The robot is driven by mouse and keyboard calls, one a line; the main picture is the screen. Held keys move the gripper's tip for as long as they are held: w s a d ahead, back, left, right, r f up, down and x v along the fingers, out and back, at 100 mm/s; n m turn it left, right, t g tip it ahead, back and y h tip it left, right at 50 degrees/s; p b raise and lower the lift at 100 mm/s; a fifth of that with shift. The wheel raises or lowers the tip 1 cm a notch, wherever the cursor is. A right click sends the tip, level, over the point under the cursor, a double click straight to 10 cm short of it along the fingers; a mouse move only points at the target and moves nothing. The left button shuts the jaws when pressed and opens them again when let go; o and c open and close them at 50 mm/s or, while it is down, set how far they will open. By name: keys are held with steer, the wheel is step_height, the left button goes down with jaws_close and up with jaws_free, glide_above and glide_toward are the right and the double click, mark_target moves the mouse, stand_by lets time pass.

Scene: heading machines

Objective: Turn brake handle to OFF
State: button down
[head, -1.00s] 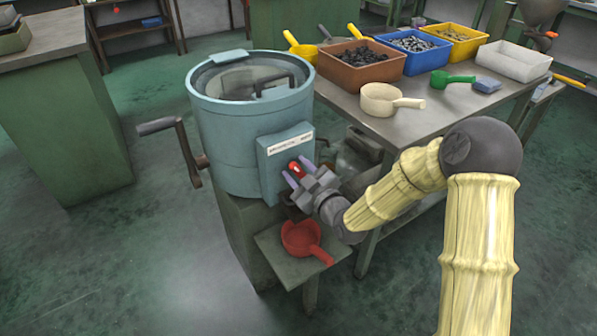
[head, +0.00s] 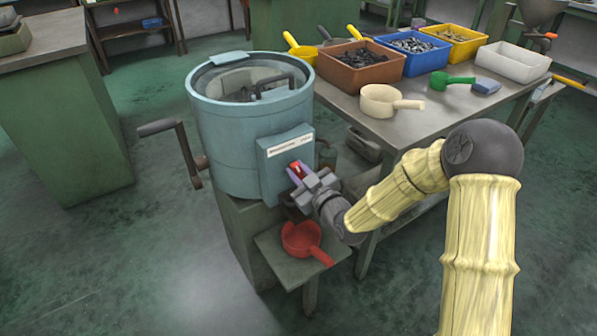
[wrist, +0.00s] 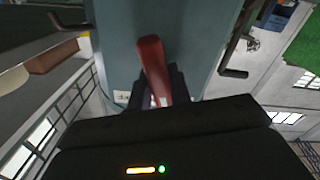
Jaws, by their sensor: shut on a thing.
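The red brake handle (head: 295,168) sits on the front of a box under a white label (head: 290,145) on the blue-green drum machine (head: 225,150). My gripper (head: 300,174) is at the handle, with its fingers on either side of it. In the wrist view the red handle (wrist: 152,68) rises tilted from between the dark fingers, and my gripper (wrist: 155,88) is shut on it. The label's lettering is too small to read, and the handle's base is hidden by the fingers.
A red scoop (head: 302,240) lies on a small shelf below my gripper. A crank (head: 170,140) sticks out at the machine's left. The metal table (head: 440,102) at the right carries bins, a cream scoop (head: 385,100) and a green scoop (head: 445,79). Floor at the left is clear.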

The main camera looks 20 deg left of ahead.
steer(key=m+p, duration=0.1)
steer(key=m, duration=0.4)
steer(key=shift+w+d, duration=0.1)
steer(key=m+p, duration=0.1)
steer(key=m, duration=0.2)
steer(key=m+p, duration=0.1)
steer(key=m, duration=0.2)
steer(key=shift+w+d+f, duration=0.1)
steer(key=shift+d+f, duration=0.05)
stand_by(0.3)
steer(key=c, duration=1.3)
jaws_free()
steer(key=p+v, duration=0.9)
steer(key=v, duration=0.8)
steer(key=shift+d+p, duration=0.25)
steer(key=shift+p, duration=0.15)
